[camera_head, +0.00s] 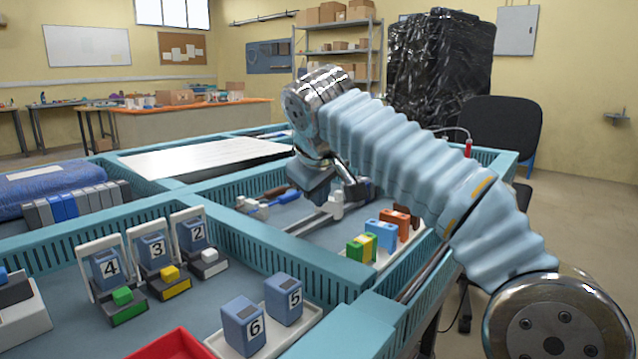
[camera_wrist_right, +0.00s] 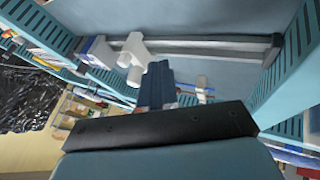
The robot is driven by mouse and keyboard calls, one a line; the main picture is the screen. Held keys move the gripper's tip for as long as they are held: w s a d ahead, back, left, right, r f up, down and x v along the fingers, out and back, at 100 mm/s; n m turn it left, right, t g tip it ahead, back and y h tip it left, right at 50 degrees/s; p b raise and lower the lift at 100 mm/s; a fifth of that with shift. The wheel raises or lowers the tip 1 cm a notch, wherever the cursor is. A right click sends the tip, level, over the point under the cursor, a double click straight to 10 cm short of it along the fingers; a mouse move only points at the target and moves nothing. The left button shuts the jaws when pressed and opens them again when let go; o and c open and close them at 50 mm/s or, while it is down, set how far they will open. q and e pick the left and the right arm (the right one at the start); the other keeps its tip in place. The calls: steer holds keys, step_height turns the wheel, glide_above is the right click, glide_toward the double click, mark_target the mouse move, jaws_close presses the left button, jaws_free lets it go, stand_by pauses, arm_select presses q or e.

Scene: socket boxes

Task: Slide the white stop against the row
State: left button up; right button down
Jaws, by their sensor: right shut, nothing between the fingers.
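The white stop (camera_head: 336,199) sits on a grey rail (camera_head: 311,222) in the middle bin, below and right of my right gripper in the head view. In the right wrist view the white stop (camera_wrist_right: 134,55) is a pale, knobbed piece near the left end of the rail (camera_wrist_right: 205,46). A whitish-blue block (camera_wrist_right: 99,52) is just left of it; I cannot tell if they touch. My right gripper (camera_head: 319,194) is shut and empty above the rail; its dark blue fingers (camera_wrist_right: 157,82) show in the wrist view, apart from the stop. My left gripper is out of view.
A white tray of coloured blocks (camera_head: 385,228) stands right of the rail. A row of grey and blue blocks (camera_head: 75,204) is at the left. Numbered boxes (camera_head: 157,250) and a red tray (camera_head: 172,346) are in front. Blue slotted bin walls (camera_head: 290,262) surround the rail.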

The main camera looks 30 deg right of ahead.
mark_target(332, 203)
steer(key=shift+w+d+f, duration=0.15)
steer(key=shift+w+d, duration=0.2)
steer(key=shift+d, duration=0.3)
steer(key=shift+w+d+f, duration=0.1)
steer(key=shift+w+d, duration=0.2)
steer(key=shift+d, duration=0.4)
steer(key=shift+w+d+f, duration=0.15)
steer(key=shift+w+d, duration=0.2)
steer(key=shift+d, duration=0.3)
